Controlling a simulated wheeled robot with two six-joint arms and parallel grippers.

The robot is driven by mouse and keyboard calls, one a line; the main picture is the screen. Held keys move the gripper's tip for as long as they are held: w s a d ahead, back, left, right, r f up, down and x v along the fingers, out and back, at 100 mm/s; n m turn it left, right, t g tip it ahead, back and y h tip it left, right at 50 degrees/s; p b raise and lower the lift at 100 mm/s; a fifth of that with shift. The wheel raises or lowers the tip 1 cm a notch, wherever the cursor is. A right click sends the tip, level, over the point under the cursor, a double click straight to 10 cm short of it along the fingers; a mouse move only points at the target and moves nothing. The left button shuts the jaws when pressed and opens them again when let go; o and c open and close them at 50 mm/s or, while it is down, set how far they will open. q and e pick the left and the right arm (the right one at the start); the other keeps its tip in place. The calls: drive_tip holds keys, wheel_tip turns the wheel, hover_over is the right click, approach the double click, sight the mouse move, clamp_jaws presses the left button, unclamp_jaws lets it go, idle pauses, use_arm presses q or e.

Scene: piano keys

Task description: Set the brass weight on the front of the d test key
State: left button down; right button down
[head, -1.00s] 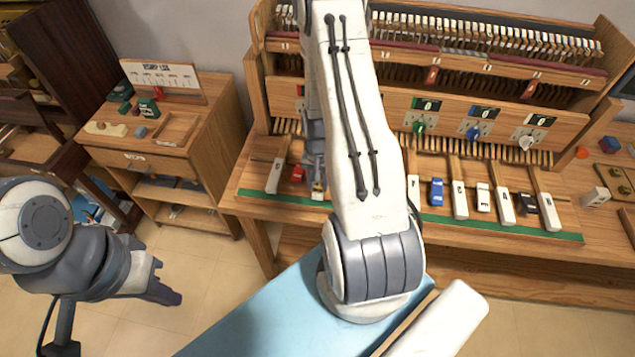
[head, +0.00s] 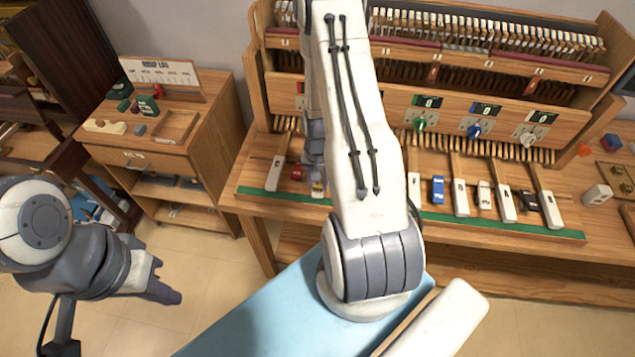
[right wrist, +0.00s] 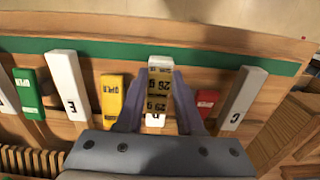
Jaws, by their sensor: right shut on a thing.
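The brass weight (right wrist: 157,97) is a gold block with dark lettering. In the right wrist view it is between the two purple fingers of my right gripper (right wrist: 157,88), which is shut on it. It is over the white d test key (right wrist: 160,61), whose front end shows beyond it. I cannot tell whether the weight touches the key. In the head view my right arm hides most of this, and the key's front (head: 318,193) shows just below the gripper (head: 315,176). My left gripper (head: 163,292) hangs over the floor at left, away from the keys; its finger gap is unclear.
In the right wrist view a yellow key (right wrist: 113,95) and a red key (right wrist: 206,103) flank the d key, with white E (right wrist: 68,85) and C (right wrist: 243,98) keys outside. A green strip (head: 500,226) runs along the bench front. A small cabinet (head: 165,150) stands left.

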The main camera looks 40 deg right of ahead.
drive_tip(key=shift+f, duration=0.35)
drive_tip(key=shift+c, duration=2.3)
unclamp_jaws()
drive_tip(key=shift+r, duration=0.1)
